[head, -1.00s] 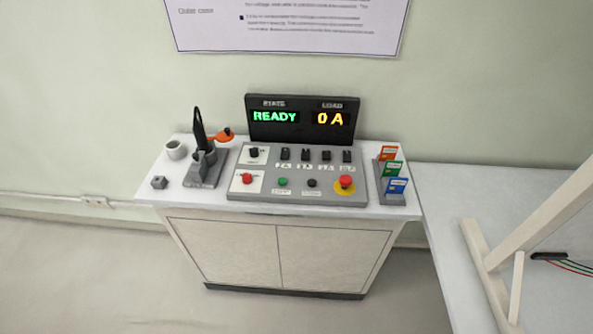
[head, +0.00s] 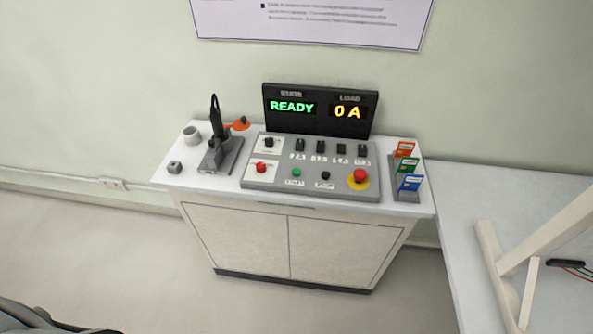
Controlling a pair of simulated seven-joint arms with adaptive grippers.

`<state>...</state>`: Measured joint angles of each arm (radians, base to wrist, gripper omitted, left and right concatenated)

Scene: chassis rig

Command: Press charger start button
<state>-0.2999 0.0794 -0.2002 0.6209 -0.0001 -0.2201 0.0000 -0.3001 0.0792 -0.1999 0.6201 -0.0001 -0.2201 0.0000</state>
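A grey control panel (head: 321,183) lies on top of a white cabinet. A small green button (head: 297,172) sits on its lower row, with a small label below that is too blurred to read. A black button (head: 325,175) is to its right. A red button (head: 261,168) is at the left, and a red mushroom button on a yellow base (head: 360,177) is at the right. The display (head: 320,110) behind reads STATE READY and LOAD 0 A. Neither gripper is in view; only a dark piece of my own body shows at the bottom left corner.
The white cabinet (head: 290,240) stands against the wall. On it are a white cup (head: 191,134), a small grey block (head: 175,167), a dark upright handheld device in a grey stand (head: 220,152), and coloured cards in a holder (head: 408,168). A white table (head: 465,210) with a pale frame is at the right.

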